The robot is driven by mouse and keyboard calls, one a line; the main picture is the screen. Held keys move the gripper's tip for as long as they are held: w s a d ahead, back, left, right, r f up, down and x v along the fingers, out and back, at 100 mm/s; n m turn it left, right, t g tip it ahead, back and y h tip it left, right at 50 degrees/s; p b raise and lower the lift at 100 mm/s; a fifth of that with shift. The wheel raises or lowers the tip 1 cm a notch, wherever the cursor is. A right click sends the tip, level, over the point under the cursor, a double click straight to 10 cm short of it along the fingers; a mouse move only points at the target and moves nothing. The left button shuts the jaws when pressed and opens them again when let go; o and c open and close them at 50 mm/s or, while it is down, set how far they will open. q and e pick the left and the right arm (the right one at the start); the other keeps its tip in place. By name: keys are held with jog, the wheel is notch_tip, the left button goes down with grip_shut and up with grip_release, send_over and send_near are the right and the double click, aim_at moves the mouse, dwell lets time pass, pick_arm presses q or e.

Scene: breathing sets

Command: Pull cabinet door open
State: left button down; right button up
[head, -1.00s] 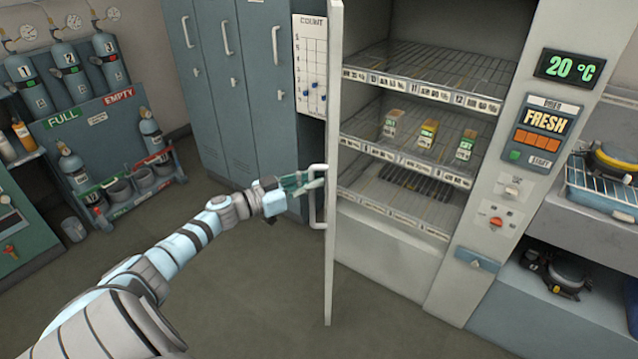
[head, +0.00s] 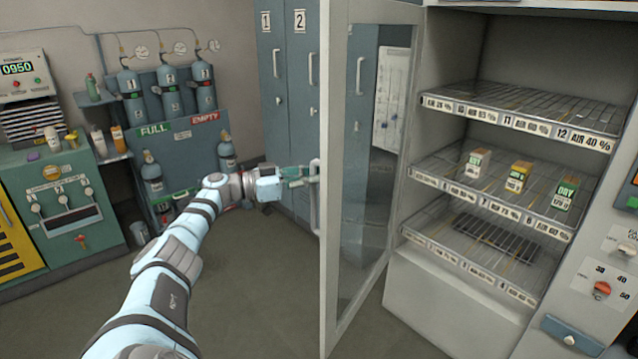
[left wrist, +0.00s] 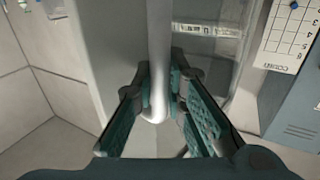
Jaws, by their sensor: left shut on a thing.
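The cabinet door (head: 338,190) is a white-framed glass door, standing swung wide open to the left of the cabinet (head: 455,290). Its white bar handle (head: 315,200) is on the door's outer side. My left gripper (head: 308,174) is at the handle, with its teal fingers on it. In the left wrist view the handle (left wrist: 158,60) runs between the two teal-padded fingers of the gripper (left wrist: 160,95), which are shut around it near its bent lower end. My right gripper is not in view.
Inside the cabinet are wire shelves (head: 490,190) with several small cartons (head: 520,175). Grey lockers (head: 290,90) stand behind the door. A gas cylinder rack (head: 190,155) and a green bench (head: 60,200) are at the left. The floor (head: 240,300) in front is clear.

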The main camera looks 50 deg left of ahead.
pick_arm(q)
jog(key=shift+f, duration=0.2)
jog(key=c, duration=1.6)
grip_release()
jog(key=shift+s+a, duration=0.1)
jog(key=shift+a, duration=0.05)
jog(key=v, duration=1.2)
jog(key=shift+c, duration=0.4)
